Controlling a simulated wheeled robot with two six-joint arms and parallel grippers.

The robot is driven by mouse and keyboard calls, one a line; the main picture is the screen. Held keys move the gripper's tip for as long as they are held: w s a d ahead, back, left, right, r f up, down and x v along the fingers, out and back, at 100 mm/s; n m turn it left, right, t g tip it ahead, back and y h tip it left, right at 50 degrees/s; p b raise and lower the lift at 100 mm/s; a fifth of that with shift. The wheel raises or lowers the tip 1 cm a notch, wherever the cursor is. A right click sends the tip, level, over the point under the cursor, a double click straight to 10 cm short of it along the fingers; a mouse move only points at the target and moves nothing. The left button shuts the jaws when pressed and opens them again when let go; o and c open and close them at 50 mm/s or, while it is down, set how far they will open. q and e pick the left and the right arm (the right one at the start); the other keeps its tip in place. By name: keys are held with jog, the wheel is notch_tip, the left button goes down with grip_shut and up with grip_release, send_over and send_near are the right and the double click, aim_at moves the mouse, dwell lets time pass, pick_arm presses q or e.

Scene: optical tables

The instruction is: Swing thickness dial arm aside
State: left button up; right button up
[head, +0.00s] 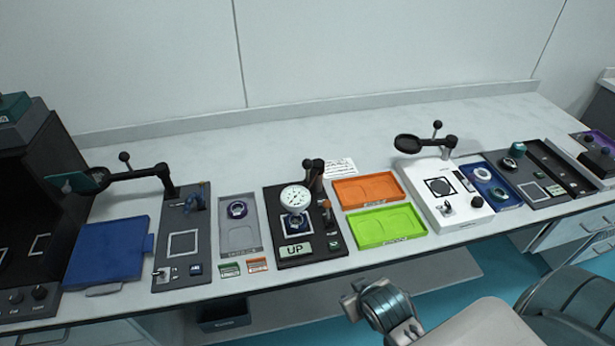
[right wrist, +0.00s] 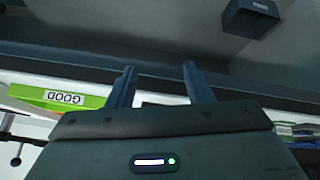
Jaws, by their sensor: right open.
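The thickness gauge stands at the middle of the bench in the head view, on a dark base (head: 327,246) with a plate reading UP. Its round white dial (head: 295,198) is on an arm from a dark post (head: 316,180) behind it. The dial is over a small dark blue-rimmed round piece (head: 296,224) on the base; I cannot tell whether they touch. My right gripper (right wrist: 158,84) shows in the right wrist view, its two fingers apart with nothing between them. It is away from the gauge. My left gripper is in neither view.
Orange (head: 368,188) and green (head: 385,226) trays lie right of the gauge; a grey tray (head: 239,236) lies left. A magnifier (head: 408,144) stands over a white unit. A dark bin (right wrist: 250,17) shows in the right wrist view. The bench behind the gauge is mostly clear.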

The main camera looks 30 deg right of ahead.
aim_at(309, 167)
jog(key=w+r+t, duration=0.2)
jog(key=w+r, duration=0.1)
jog(key=w+r+t, duration=0.2)
jog(key=w+r, duration=0.1)
jog(key=w, duration=0.1)
jog(key=w+d+r+t+h, duration=0.1)
jog(key=w+r+t, duration=0.1)
jog(key=w+r, duration=0.1)
jog(key=shift+w+r+m, duration=0.3)
jog(key=shift+w, duration=0.45)
jog(key=w+r+t+p, duration=0.1)
jog(key=w+r, duration=0.1)
jog(key=w, duration=0.3)
jog(key=w+r+t+p, duration=0.1)
jog(key=w+r+t, duration=0.1)
jog(key=w, duration=0.4)
jog(key=w+r+n+t, duration=0.1)
jog(key=w+r+t, duration=0.1)
jog(key=w, duration=0.3)
jog(key=shift+w+d+r+p, duration=0.1)
jog(key=shift+w+r+p, duration=0.1)
jog(key=shift+r, duration=0.25)
jog(key=shift+w+d+r+p, duration=0.1)
jog(key=shift+r+p, duration=0.1)
jog(key=shift+r, duration=0.25)
jog(key=shift+w+d+f, duration=0.1)
jog(key=shift+w, duration=0.6)
jog(key=shift+c, duration=0.3)
grip_shut()
